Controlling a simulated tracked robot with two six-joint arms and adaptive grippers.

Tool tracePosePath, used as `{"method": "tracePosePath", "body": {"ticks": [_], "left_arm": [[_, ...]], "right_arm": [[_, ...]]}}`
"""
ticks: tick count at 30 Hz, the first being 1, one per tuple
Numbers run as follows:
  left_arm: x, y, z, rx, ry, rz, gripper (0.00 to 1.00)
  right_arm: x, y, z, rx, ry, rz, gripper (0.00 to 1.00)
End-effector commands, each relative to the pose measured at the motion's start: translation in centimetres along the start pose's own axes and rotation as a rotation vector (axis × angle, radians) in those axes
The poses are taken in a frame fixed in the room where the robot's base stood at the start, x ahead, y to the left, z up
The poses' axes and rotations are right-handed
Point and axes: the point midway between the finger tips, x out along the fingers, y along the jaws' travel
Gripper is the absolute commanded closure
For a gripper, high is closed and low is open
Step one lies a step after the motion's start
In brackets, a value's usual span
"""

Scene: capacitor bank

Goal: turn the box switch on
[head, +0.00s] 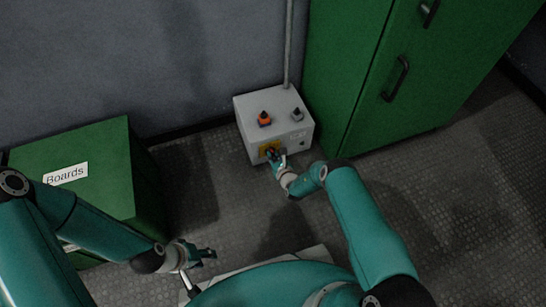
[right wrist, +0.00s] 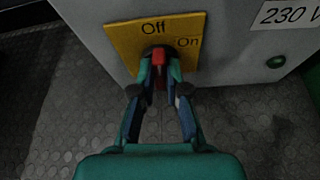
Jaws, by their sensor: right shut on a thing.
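The grey switch box (head: 272,124) stands on the floor against the wall; its front also shows in the right wrist view (right wrist: 232,70). On its front is a yellow plate (right wrist: 122,42) marked "Off" and "On". The red switch handle (right wrist: 159,62) sits on this plate, below the lettering. My right gripper (right wrist: 160,60) is shut on the red handle, one finger on each side. In the head view my right gripper (head: 274,156) covers much of the plate. My left gripper (head: 207,254) is away from the box, low at the left, with its fingers seen too small to judge.
A green "Boards" box (head: 110,150) stands left of the switch box. A tall green cabinet (head: 375,75) with black handles stands to the right. An orange knob (head: 264,118) and a grey knob (head: 297,114) are on the box top. A green button (right wrist: 275,62) is on its front.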

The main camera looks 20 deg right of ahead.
Motion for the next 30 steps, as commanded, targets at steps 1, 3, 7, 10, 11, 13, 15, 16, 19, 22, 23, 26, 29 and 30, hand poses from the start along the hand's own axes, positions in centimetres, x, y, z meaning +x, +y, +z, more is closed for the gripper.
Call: {"method": "tracePosePath", "body": {"ticks": [1, 3, 7, 10, 11, 13, 15, 16, 19, 22, 23, 26, 29, 30], "left_arm": [[0.5, -0.2, 0.0, 0.000, 0.000, 0.000, 0.60], [0.9, -0.3, 0.0, 0.000, 0.000, 0.000, 0.60], [1.8, -0.7, 0.0, 0.000, 0.000, 0.000, 0.60], [2.7, -1.0, 0.0, 0.000, 0.000, 0.000, 0.60], [3.0, -1.1, 0.0, 0.000, 0.000, 0.000, 0.60], [3.7, -1.3, 0.0, 0.000, 0.000, 0.000, 0.60], [4.4, -1.6, 0.0, 0.000, 0.000, 0.000, 0.60], [4.7, -1.7, 0.0, 0.000, 0.000, 0.000, 0.60], [5.7, -2.1, 0.0, 0.000, 0.000, 0.000, 0.60], [6.6, -2.4, 0.0, 0.000, 0.000, 0.000, 0.60], [6.8, -2.5, 0.0, 0.000, 0.000, 0.000, 0.60], [7.5, -2.7, 0.0, 0.000, 0.000, 0.000, 0.60], [7.8, -2.8, -0.1, 0.000, 0.000, 0.000, 0.60], [7.9, -2.9, -0.1, 0.000, 0.000, 0.000, 0.60]], "right_arm": [[0.0, -0.1, -0.3, 0.024, 0.002, 0.012, 1.00], [0.1, -0.1, -0.4, 0.067, 0.002, 0.029, 1.00], [0.1, -0.3, -0.5, 0.163, 0.002, 0.068, 1.00], [0.1, -0.5, -0.6, 0.246, 0.002, 0.103, 1.00], [0.1, -0.5, -0.7, 0.273, 0.002, 0.113, 1.00], [0.2, -0.7, -0.7, 0.334, 0.002, 0.138, 1.00], [0.2, -0.7, -0.8, 0.396, 0.002, 0.164, 1.00], [0.2, -0.8, -0.8, 0.422, 0.001, 0.174, 1.00], [0.2, -0.9, -0.9, 0.509, 0.003, 0.210, 1.00], [0.2, -1.0, -0.9, 0.593, 0.002, 0.244, 1.00], [0.2, -1.0, -0.9, 0.617, 0.003, 0.254, 1.00], [0.2, -1.1, -0.9, 0.692, 0.003, 0.284, 1.00], [0.2, -1.1, -0.9, 0.757, 0.003, 0.310, 1.00], [0.2, -1.2, -0.9, 0.779, 0.004, 0.319, 1.00]]}}
